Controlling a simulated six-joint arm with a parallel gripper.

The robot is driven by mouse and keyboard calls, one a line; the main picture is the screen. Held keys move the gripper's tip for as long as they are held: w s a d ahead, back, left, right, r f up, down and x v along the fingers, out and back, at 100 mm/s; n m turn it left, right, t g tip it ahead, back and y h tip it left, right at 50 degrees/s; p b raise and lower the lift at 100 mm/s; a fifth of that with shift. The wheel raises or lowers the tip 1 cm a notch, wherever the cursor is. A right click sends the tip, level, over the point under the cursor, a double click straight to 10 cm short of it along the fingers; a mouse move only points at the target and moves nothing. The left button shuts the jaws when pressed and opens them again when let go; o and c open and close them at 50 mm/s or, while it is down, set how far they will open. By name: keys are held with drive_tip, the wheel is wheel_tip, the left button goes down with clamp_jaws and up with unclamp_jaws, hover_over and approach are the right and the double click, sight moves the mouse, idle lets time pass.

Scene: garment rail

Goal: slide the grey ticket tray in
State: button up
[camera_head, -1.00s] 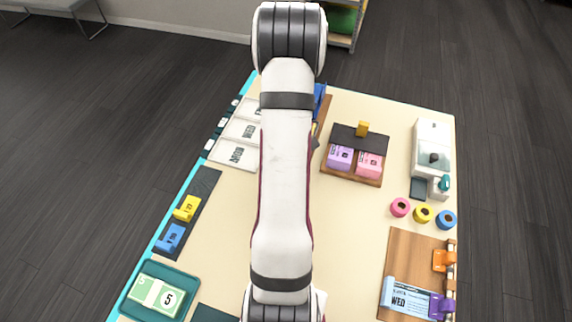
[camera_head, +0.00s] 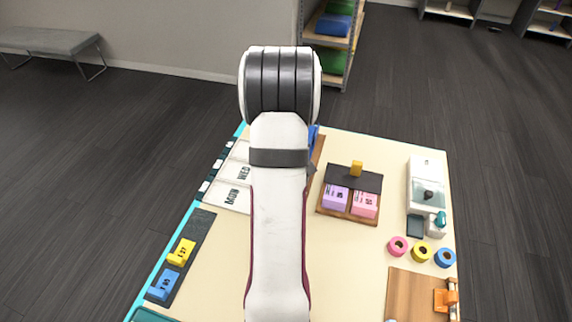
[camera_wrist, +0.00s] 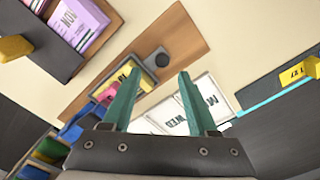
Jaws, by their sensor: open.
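The knob appears between and just beyond the fingertips; I cannot tell the gap in depth. The left finger covers part of the tray. In the head view my arm hides most of the tray and my gripper; only a strip of the wooden base (camera_head: 317,152) shows.
A dark tray (camera_head: 345,174) with a yellow knob (camera_head: 356,168) and purple and pink ticket blocks stands to the right. White day cards (camera_head: 236,172) lie left of my arm. Tape rolls (camera_head: 421,253) and a white machine (camera_head: 428,180) are at the right.

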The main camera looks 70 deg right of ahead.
wheel_tip(320, 180, up, 11)
drive_tip(key=shift+f, duration=0.1)
idle(0.3)
drive_tip(key=w+a+r+n, duration=0.15)
drive_tip(key=w+a, duration=0.25)
drive_tip(key=a, duration=0.4)
drive_tip(key=w+a+r, duration=0.2)
drive_tip(key=w+a, duration=0.2)
drive_tip(key=a, duration=0.4)
drive_tip(key=w+a+r+n, duration=0.1)
drive_tip(key=w+a, duration=0.2)
drive_tip(key=a, duration=0.5)
drive_tip(key=s+a+y, duration=0.1)
drive_tip(key=s+a, duration=0.3)
drive_tip(key=a, duration=0.5)
drive_tip(key=s+a+f, duration=0.1)
drive_tip(key=s+a, duration=0.3)
drive_tip(key=a, duration=0.4)
drive_tip(key=shift+s+a+f+n+y, duration=0.3)
drive_tip(key=shift+s+a+n+y, duration=0.05)
drive_tip(key=shift+n+y, duration=0.1)
drive_tip(key=shift+c, duration=0.2)
